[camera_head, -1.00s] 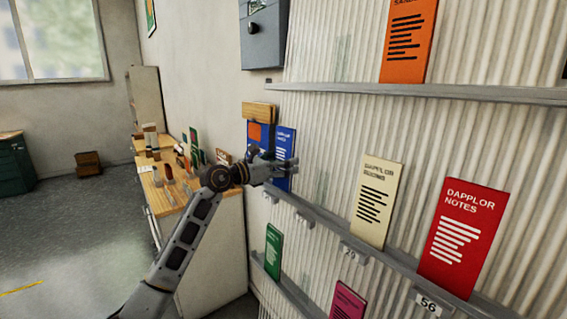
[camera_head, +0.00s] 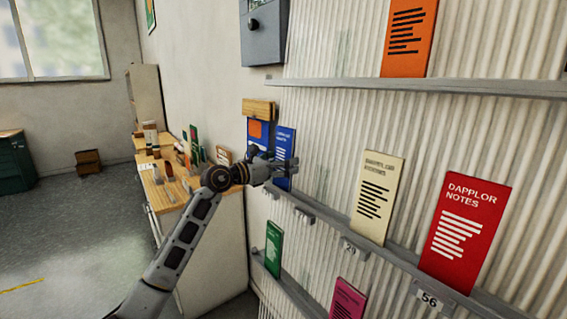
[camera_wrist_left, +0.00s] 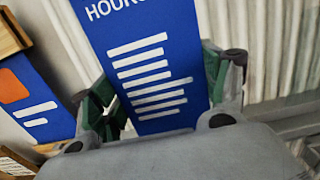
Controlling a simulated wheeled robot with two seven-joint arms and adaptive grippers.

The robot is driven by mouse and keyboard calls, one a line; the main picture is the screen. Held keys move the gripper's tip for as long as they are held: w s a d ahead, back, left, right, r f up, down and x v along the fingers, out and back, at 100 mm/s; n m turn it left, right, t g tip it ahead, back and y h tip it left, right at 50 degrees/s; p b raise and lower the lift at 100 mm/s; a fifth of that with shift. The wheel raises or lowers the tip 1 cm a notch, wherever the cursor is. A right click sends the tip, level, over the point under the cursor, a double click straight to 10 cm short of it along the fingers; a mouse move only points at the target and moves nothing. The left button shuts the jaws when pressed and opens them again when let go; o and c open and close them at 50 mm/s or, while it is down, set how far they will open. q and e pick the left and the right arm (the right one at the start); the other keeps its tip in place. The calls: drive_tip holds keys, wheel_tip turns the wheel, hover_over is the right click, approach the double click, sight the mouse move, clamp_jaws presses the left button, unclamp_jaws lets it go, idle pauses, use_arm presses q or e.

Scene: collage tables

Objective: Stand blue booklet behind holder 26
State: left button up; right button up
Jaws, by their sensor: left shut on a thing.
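The blue booklet (camera_head: 284,143) with white lines is upright, slightly tilted, near the far left end of the middle shelf rail. My left gripper (camera_head: 284,166) is shut on its lower part. In the left wrist view the booklet (camera_wrist_left: 150,65) stands between the green-padded fingers of the gripper (camera_wrist_left: 160,95). Its lower edge is hidden there by the gripper body. Small tags hang along the rail; a tag (camera_head: 304,214) just right of and below the gripper is too small to read, so I cannot pick out holder 26. My right gripper is not in view.
On the rail (camera_head: 325,218), a cream booklet (camera_head: 376,198) stands above a tag seemingly reading 29, and a red one (camera_head: 465,232) above 56. A wooden-topped blue box (camera_head: 259,112) is on the wall behind the booklet. Green and pink booklets stand on the lower shelf.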

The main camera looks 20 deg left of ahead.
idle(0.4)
use_arm(q)
drive_tip(key=o, duration=1.2)
drive_tip(key=shift+c, duration=0.2)
drive_tip(key=shift+f, duration=0.1)
drive_tip(key=v, duration=1.2)
idle(0.6)
